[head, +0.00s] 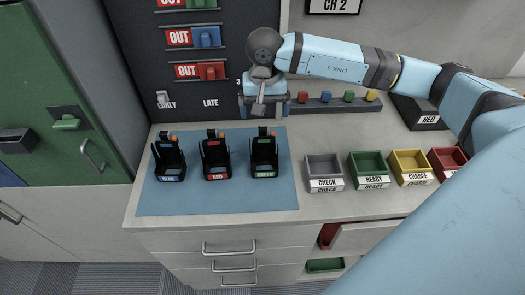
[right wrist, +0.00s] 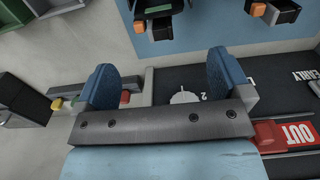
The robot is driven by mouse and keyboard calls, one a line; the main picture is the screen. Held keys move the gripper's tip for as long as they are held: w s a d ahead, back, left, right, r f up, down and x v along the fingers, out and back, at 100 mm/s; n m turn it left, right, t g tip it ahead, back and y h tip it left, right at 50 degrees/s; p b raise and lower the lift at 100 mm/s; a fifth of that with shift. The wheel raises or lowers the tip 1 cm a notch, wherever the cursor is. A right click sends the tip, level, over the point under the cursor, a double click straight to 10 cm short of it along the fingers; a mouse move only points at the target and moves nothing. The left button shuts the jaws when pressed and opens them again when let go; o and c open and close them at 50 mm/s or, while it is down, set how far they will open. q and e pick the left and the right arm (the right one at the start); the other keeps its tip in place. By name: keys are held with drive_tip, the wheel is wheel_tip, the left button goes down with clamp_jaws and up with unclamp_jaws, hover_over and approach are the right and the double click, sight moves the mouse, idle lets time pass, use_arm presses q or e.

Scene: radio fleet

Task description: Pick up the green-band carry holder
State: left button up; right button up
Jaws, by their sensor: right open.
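The green-band carry holder (head: 264,160) is a black upright holder with a green label. It stands at the right of a row of three on the blue mat (head: 220,200). It also shows, partly cut off, at the top of the right wrist view (right wrist: 161,18). My right gripper (head: 264,108) is open and empty behind the holder, near the wall panel, apart from it. Its two blue fingers (right wrist: 163,82) are spread wide in the right wrist view. My left gripper is not in view.
The red-band holder (head: 215,160) and blue-band holder (head: 169,160) stand left of the green one. Grey (head: 323,167), green (head: 367,165), yellow (head: 410,163) and red bins line the right. A rail with coloured pegs (head: 335,104) runs behind. The mat's front is clear.

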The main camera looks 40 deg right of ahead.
wheel_tip(320, 180, down, 4)
drive_tip(key=p, duration=0.2)
hover_over(264, 153)
drive_tip(key=w+d, duration=0.1)
drive_tip(key=w, duration=0.1)
wheel_tip(264, 153, down, 5)
drive_tip(key=shift+s+r, duration=0.1)
drive_tip(key=shift+s, duration=0.05)
drive_tip(key=shift+f, duration=0.3)
drive_tip(key=c, duration=1)
